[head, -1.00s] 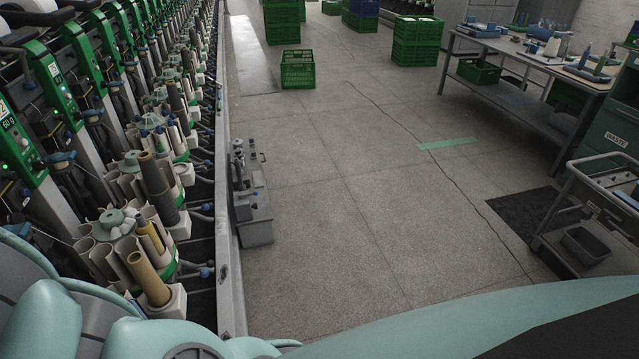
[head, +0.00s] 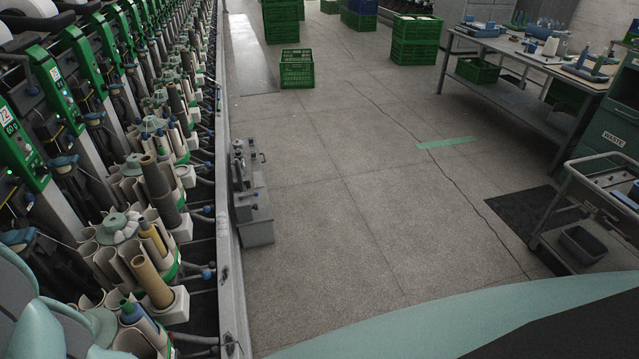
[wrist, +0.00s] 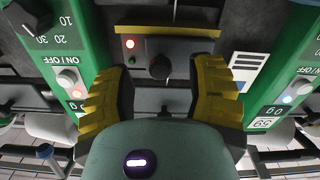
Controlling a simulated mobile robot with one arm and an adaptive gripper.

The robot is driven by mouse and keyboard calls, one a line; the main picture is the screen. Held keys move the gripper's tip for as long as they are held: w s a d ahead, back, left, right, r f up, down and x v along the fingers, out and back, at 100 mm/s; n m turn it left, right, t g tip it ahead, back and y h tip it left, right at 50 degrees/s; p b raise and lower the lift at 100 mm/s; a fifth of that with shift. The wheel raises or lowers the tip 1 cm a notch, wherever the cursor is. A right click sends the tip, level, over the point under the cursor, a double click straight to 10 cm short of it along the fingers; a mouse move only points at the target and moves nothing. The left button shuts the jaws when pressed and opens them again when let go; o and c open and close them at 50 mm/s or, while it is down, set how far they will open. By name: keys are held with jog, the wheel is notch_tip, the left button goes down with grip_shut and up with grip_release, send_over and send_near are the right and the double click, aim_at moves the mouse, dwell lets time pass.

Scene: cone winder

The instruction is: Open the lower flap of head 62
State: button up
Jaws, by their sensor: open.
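My gripper (wrist: 163,72) shows in the wrist view, its two yellow-padded fingers spread wide with nothing between them. A yellow strip (wrist: 165,31) lies above the knob. I cannot tell whether any of these is the lower flap of head 62. A number label (wrist: 263,123) on the right appears upside down, perhaps 65. In the head view, the row of winder heads (head: 62,80) runs along the left. My gripper is not visible there.
Green housings with ON/OFF knobs stand left (wrist: 68,76) and right (wrist: 299,86) of my fingers. In the head view, tube magazines (head: 120,228) line the machine. A grey device (head: 250,195) stands by its rail. A cart (head: 590,215) is at right; the middle floor is clear.

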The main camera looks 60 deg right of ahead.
jog(key=shift+x, duration=1.2)
jog(key=shift+s, duration=0.1)
grip_shut()
